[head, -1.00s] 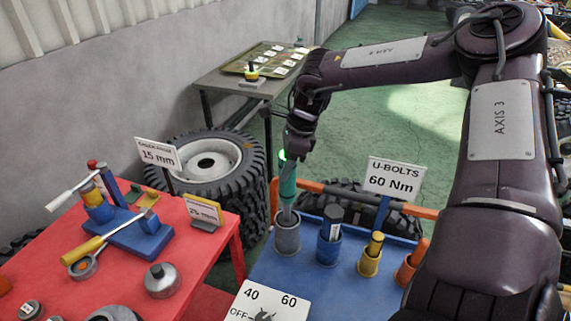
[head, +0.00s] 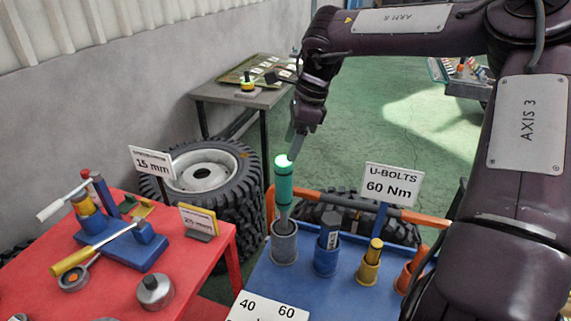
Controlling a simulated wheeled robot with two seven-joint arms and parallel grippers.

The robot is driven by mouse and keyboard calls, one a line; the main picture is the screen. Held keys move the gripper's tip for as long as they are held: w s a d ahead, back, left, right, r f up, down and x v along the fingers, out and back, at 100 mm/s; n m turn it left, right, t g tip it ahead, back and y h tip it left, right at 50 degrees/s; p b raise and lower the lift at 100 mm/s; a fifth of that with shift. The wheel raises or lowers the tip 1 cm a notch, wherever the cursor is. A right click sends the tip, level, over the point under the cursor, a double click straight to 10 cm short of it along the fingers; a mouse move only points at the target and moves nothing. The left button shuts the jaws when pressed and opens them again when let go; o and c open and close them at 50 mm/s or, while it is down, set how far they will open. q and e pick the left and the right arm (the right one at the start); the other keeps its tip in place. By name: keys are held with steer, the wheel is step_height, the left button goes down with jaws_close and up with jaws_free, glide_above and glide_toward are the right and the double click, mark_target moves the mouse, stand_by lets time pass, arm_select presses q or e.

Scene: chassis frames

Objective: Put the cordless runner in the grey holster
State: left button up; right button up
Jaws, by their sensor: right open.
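The cordless runner (head: 284,187) is a teal upright tool with a green light glowing at its top. It stands in the grey holster (head: 284,246) at the left of the blue tabletop, its lower end hidden inside. My right gripper (head: 297,147) is open and empty, just above the runner's top and a little to its right, apart from it. My left gripper is not in view.
A blue holster (head: 326,257), a yellow holster (head: 368,271) and an orange holster (head: 404,278) stand to the right. A "U-BOLTS 60 Nm" sign (head: 392,184) and an orange rail (head: 335,200) stand behind. A red table (head: 205,262) with tools is at left.

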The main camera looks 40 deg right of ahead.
steer(key=v, duration=0.3)
steer(key=shift+r, duration=0.15)
